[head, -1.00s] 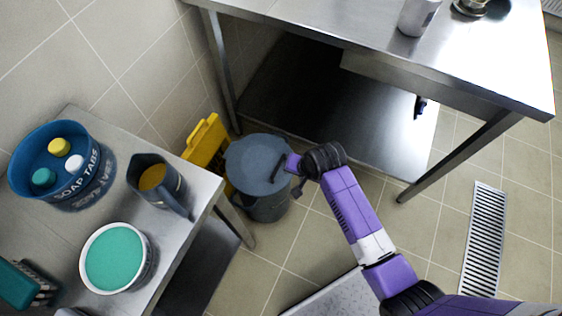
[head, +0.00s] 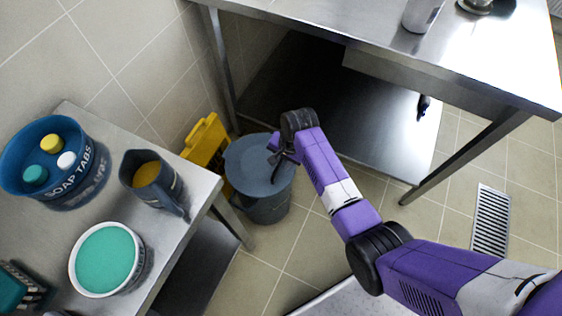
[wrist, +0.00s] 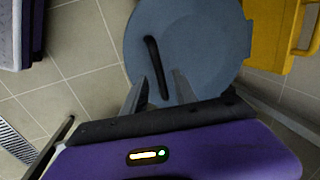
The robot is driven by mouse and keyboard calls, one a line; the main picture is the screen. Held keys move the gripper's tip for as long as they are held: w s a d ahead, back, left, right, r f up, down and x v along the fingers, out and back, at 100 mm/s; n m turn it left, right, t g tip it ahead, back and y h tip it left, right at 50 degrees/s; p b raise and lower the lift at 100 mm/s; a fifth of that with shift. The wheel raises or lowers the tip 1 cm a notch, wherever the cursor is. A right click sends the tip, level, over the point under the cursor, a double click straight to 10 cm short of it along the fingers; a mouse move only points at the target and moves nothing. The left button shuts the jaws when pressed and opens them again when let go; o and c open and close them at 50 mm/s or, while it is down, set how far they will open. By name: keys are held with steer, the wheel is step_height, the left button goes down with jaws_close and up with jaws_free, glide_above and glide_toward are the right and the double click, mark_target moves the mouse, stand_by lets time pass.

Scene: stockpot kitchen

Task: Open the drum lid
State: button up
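A blue-grey drum (head: 262,208) stands on the floor, its round lid (head: 246,172) lying on top. In the wrist view the lid (wrist: 200,45) carries a dark bar handle (wrist: 155,65) and looks closed. My gripper (head: 277,152) is over the far right part of the lid in the head view. In the wrist view my gripper (wrist: 158,88) is open, with its two fingers spread on either side of the handle's near end. I cannot tell whether they touch the lid or handle. The handle is mostly hidden by my arm in the head view.
A yellow object (head: 206,142) stands close behind the drum. A steel table (head: 205,185) at the left holds a soap tabs tub (head: 75,165), a jug (head: 150,180) and a teal-filled bowl (head: 106,260). Another steel table (head: 460,55) stands behind. A floor drain (head: 491,220) is at the right.

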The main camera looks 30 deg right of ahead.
steer(key=shift+w+f, duration=0.1)
steer(key=shift+f, duration=0.2)
jaws_close()
stand_by(1.3)
